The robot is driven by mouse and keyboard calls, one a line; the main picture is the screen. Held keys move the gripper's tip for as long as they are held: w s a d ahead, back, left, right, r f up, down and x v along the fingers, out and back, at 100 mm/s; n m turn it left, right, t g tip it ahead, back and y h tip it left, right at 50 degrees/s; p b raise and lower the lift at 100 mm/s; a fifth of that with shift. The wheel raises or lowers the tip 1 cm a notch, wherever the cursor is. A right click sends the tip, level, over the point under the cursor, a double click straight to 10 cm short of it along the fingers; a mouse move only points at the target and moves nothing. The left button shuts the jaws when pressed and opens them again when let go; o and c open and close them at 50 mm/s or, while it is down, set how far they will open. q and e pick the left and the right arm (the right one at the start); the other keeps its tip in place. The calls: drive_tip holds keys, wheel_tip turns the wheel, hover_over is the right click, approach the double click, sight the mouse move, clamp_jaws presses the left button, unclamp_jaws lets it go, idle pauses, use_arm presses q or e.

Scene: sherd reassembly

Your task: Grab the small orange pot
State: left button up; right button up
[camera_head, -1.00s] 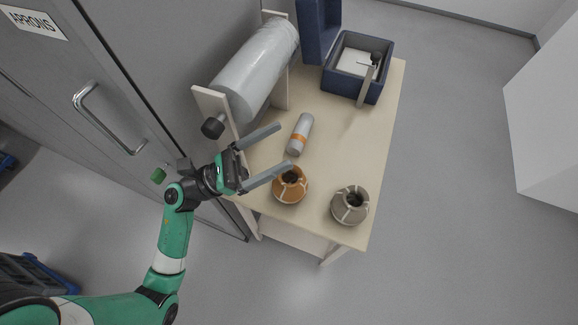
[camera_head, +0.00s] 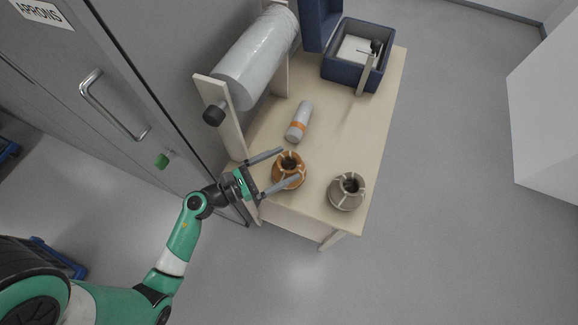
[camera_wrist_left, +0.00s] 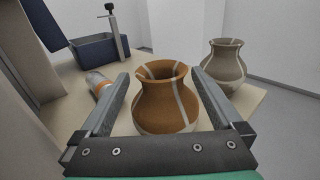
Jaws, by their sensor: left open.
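The small orange pot (camera_head: 288,172) stands upright near the front edge of the table, with pale bands over its body. My left gripper (camera_head: 292,165) is open, with one finger on each side of the pot in the head view. In the left wrist view the orange pot (camera_wrist_left: 164,100) stands between the two open fingers of the left gripper (camera_wrist_left: 164,90), with a gap on the left side; contact on the right cannot be told. The right gripper is not in view.
A grey pot (camera_head: 346,194) stands to the right on the table (camera_head: 330,130). A grey cylinder with an orange band (camera_head: 299,122) lies behind the orange pot. A blue box (camera_head: 345,72) and a large wrapped roll (camera_head: 255,60) are farther back.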

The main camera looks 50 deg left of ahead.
sight(299, 158)
use_arm(q)
drive_tip(key=w, duration=0.2)
drive_tip(key=w+d+b, duration=0.1)
drive_tip(key=w, duration=0.2)
drive_tip(key=shift+d+r, duration=0.1)
drive_tip(key=shift+d, duration=0.05)
drive_tip(key=shift+c, duration=0.2)
clamp_jaws()
